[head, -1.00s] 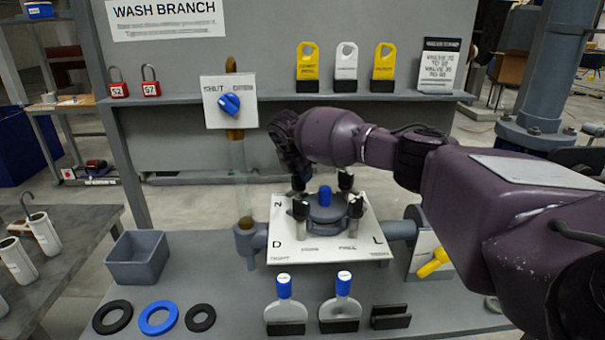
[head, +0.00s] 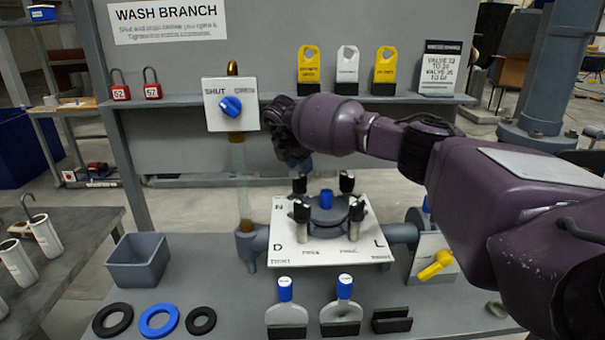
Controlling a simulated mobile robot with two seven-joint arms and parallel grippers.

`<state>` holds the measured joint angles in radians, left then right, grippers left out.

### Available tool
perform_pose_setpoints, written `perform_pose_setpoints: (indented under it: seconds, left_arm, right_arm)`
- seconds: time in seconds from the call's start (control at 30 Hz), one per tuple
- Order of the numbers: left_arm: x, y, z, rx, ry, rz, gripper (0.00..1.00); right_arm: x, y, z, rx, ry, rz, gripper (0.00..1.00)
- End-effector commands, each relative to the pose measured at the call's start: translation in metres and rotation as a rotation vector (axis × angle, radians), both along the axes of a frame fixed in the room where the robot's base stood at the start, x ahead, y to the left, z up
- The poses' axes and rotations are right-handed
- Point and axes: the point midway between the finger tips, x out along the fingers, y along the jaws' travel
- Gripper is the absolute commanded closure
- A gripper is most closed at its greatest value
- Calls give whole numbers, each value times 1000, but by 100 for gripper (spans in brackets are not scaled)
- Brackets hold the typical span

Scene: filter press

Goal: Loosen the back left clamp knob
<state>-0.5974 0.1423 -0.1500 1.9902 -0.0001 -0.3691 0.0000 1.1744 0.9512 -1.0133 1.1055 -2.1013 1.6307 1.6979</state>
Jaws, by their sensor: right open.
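The filter press (head: 326,215) is a round dark body with a blue cap (head: 326,199) on a white plate (head: 285,255). Black clamp knobs stand around it. The back left clamp knob (head: 299,185) is upright on its post. The back right knob (head: 347,181), front left knob (head: 302,210) and front right knob (head: 356,210) also show. My right gripper (head: 299,165) points down just above the back left knob, apparently apart from it. It is open; its fingers are partly hidden by my wrist. My left gripper is out of view.
A valve panel (head: 215,95) with a blue knob stands behind left. A shelf (head: 270,101) with tags and padlocks runs behind. A grey bin (head: 138,262), rings (head: 158,318) and blue-handled tools (head: 286,312) lie around the plate. A yellow lever (head: 435,265) is at right.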

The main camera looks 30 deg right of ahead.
Motion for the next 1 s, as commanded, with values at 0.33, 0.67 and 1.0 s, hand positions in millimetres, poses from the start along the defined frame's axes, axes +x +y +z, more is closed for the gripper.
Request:
perform_pose_setpoints:
  seconds: [0.33,0.67,1.0]
  left_arm:
    - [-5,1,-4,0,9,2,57]
    - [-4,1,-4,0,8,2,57]
    - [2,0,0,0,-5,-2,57]
  right_arm:
    - [-3,10,24,0,2,-1,55]
    - [-3,10,24,0,2,-1,55]
    - [-3,10,24,0,2,-1,55]
